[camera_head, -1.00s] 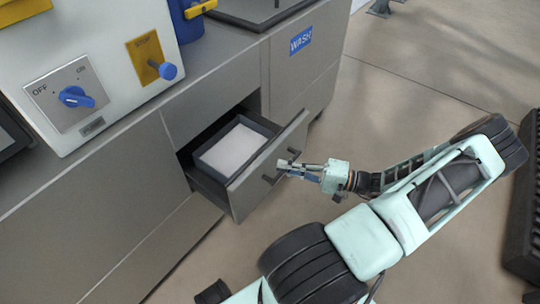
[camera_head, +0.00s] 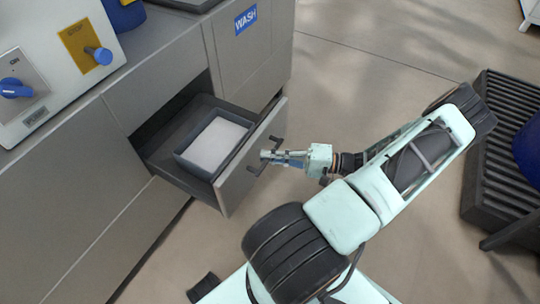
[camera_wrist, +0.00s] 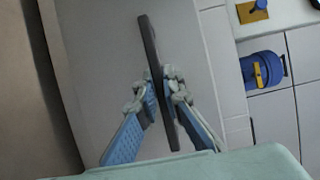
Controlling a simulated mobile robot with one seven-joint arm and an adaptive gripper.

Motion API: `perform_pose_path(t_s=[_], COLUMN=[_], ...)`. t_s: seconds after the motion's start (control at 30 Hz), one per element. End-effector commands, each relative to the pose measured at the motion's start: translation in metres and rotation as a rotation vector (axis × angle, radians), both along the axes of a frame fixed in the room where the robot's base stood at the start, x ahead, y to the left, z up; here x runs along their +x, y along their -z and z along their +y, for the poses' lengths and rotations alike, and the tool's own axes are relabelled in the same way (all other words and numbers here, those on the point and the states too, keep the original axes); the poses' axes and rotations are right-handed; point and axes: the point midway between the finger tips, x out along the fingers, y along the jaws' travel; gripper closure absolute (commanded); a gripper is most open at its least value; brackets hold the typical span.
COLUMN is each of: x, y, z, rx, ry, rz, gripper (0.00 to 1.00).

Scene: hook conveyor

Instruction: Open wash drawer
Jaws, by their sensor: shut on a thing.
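The wash drawer (camera_head: 250,160) is a grey drawer under the blue WASH label (camera_head: 246,19), pulled partly out of the cabinet. A grey bin with white contents (camera_head: 214,146) sits inside it. My gripper (camera_head: 266,156) is at the dark bar handle on the drawer front. In the wrist view, the blue fingers of my gripper (camera_wrist: 163,95) are closed on either side of the dark handle (camera_wrist: 152,50), which runs between the fingertips. The drawer's back part is hidden in the cabinet.
A white machine with blue knobs (camera_head: 60,55) stands on the counter at the upper left. A dark ribbed platform (camera_head: 490,150) is at the right. Bare floor (camera_head: 370,85) lies between it and the cabinet.

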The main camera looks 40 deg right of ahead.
Motion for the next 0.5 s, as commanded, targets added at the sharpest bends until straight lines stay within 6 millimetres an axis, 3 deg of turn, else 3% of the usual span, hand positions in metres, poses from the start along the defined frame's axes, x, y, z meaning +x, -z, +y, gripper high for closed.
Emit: perform_pose_path(t_s=[0.4,0.43,0.5], x=[-0.0002,-0.0001,0.0000], y=[0.0001,0.0001,0.0000], z=[0.0009,0.0010,0.0009], rx=[0.001,0.001,0.001], ry=[-0.002,-0.002,-0.002], rz=[0.000,0.000,0.000], gripper=[1.00,0.89,0.82])
